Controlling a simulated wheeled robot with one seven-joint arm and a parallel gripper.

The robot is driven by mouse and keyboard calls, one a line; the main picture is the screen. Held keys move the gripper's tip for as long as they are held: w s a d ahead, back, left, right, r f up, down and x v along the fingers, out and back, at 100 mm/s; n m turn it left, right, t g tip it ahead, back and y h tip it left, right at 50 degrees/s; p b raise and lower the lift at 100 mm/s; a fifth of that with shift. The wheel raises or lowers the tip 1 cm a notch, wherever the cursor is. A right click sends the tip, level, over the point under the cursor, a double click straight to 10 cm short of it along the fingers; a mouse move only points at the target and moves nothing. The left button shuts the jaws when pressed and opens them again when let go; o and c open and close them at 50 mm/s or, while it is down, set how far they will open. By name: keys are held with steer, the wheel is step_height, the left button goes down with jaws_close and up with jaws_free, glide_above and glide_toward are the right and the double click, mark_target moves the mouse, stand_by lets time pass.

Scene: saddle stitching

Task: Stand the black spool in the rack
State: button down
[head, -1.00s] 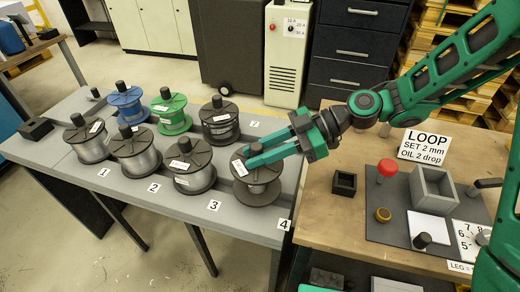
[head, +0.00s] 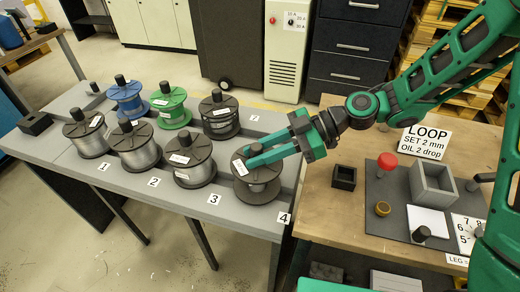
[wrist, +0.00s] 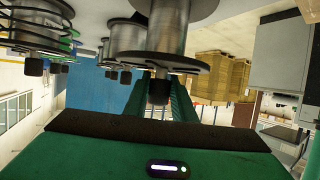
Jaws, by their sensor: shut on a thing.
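My gripper (head: 254,157) is shut on the top knob of a dark-flanged spool (head: 258,189) at the front right of the grey bench rack (head: 225,222), by tag 4. In the wrist view this spool (wrist: 150,40) has a grey metallic barrel, and its dark knob (wrist: 158,92) sits between my fingers. It looks upright; I cannot tell whether it bears fully on the rack. Another spool with black windings (head: 220,124) stands behind, to its upper left.
Three silver-wound spools (head: 139,155) stand in the front row by tags 1 to 3. A blue spool (head: 127,103) and a green spool (head: 171,112) stand behind them.

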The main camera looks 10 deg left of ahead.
steer(key=shift+f, duration=0.45)
steer(key=c, duration=1.4)
jaws_free()
steer(key=v, duration=1)
steer(key=shift+w+d+r, duration=0.15)
steer(key=shift+w+d, duration=0.1)
steer(key=shift+d, duration=0.05)
